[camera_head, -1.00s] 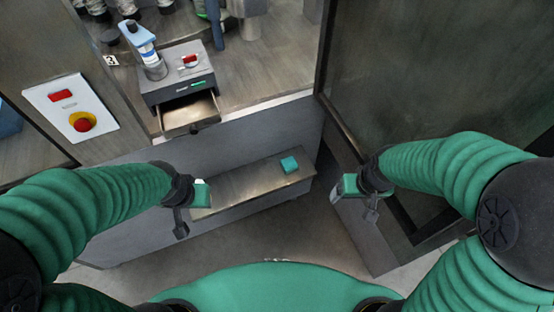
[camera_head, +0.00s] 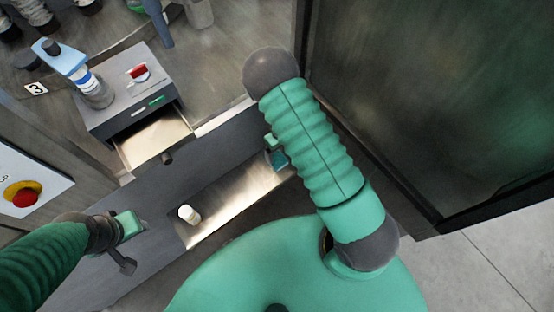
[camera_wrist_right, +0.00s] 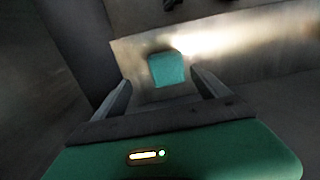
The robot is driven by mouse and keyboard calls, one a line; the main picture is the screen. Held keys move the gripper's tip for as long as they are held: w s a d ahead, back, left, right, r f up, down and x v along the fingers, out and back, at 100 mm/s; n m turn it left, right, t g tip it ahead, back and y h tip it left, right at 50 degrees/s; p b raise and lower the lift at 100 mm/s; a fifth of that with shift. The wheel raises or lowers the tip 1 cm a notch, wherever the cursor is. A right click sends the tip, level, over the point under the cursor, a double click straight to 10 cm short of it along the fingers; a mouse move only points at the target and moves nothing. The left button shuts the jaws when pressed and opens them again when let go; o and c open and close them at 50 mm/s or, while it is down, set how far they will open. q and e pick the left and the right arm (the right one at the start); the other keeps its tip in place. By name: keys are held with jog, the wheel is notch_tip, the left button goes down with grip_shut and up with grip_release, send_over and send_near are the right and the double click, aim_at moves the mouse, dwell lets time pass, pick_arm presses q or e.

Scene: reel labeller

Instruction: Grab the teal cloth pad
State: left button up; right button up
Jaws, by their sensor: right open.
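The teal cloth pad (camera_head: 279,158) lies at the right end of the low metal shelf, partly hidden by my right arm in the head view. In the right wrist view the pad (camera_wrist_right: 167,70) lies ahead, between the lines of the two fingers. My right gripper (camera_wrist_right: 160,80) is open and empty, its fingers apart on either side of the pad's direction. Whether they reach beside the pad is unclear. In the head view the right gripper is mostly hidden behind its arm. My left gripper (camera_head: 126,246) hangs left of the shelf, away from the pad; its jaw opening is unclear.
The low shelf (camera_head: 215,212) also bears a small white cylinder (camera_head: 189,214). Above stands a grey box (camera_head: 127,97) with an open drawer (camera_head: 153,138). A dark panel (camera_head: 420,90) is close on the right. A red button (camera_head: 24,197) is at the left.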

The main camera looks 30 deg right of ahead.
aim_at(277, 159)
jog(key=shift+w+a+f, duration=0.1)
jog(key=shift+a+f, duration=0.05)
jog(key=shift+f, duration=0.3)
jog(key=shift+w+a+f, duration=0.1)
jog(key=shift+f, duration=0.35)
jog(key=shift+w+a+f, duration=0.1)
jog(key=shift+a+f, duration=0.15)
jog(key=f, duration=0.4)
jog(key=shift+a+f+p, duration=0.3)
jog(key=shift+a+p, duration=0.05)
jog(key=shift+d+f, duration=0.2)
jog(key=shift+d, duration=0.05)
jog(key=shift+a+r, duration=0.1)
jog(key=shift+a, duration=0.1)
jog(key=c, duration=1.4)
jog(key=shift+c, duration=0.3)
jog(key=shift+d+r, duration=0.1)
jog(key=shift+d, duration=0.05)
